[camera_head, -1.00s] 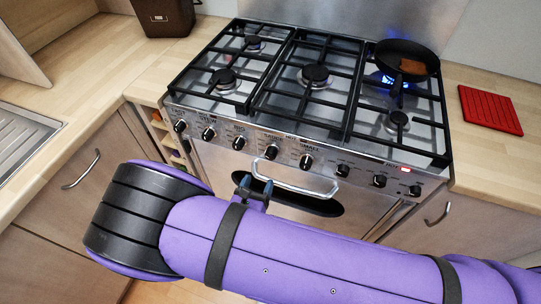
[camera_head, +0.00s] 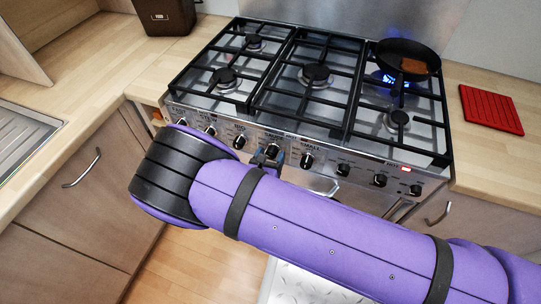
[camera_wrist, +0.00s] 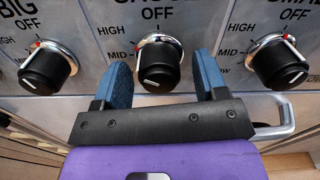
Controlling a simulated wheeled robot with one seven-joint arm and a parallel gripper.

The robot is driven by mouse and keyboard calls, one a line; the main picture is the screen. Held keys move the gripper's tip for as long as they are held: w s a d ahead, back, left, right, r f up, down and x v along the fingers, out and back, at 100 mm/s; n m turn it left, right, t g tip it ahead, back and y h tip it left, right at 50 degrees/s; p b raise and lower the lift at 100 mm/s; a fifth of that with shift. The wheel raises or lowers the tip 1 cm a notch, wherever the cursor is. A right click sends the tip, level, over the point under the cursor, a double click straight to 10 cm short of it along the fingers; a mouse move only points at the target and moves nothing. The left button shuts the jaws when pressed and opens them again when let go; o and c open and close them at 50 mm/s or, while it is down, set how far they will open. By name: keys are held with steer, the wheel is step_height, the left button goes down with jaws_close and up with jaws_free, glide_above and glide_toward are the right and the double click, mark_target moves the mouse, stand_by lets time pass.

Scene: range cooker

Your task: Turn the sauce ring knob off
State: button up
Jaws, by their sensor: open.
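The sauce ring knob (camera_wrist: 158,65) is black with a chrome collar, in the middle of the wrist view. The lettering above it is cut off at the top, with OFF readable and HIGH and MID to its left. A small red mark shows at its upper left. In the head view the knob (camera_head: 271,151) is partly covered by my gripper (camera_head: 268,160). My gripper (camera_wrist: 163,76) is open, with one blue finger on each side of the knob's lower part. I cannot tell whether either finger touches it.
Neighbouring knobs stand on the left (camera_wrist: 48,66) and right (camera_wrist: 280,64). The oven door handle (camera_wrist: 272,122) is below. A black pan (camera_head: 407,58) sits over blue flame at the back right. A red trivet (camera_head: 491,109) lies on the right worktop.

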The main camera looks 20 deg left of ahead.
steer(key=c, duration=0.9)
steer(key=shift+m, duration=0.4)
steer(key=m, duration=0.5)
steer(key=shift+a, duration=0.1)
steer(key=m, duration=0.6)
steer(key=o, duration=0.9)
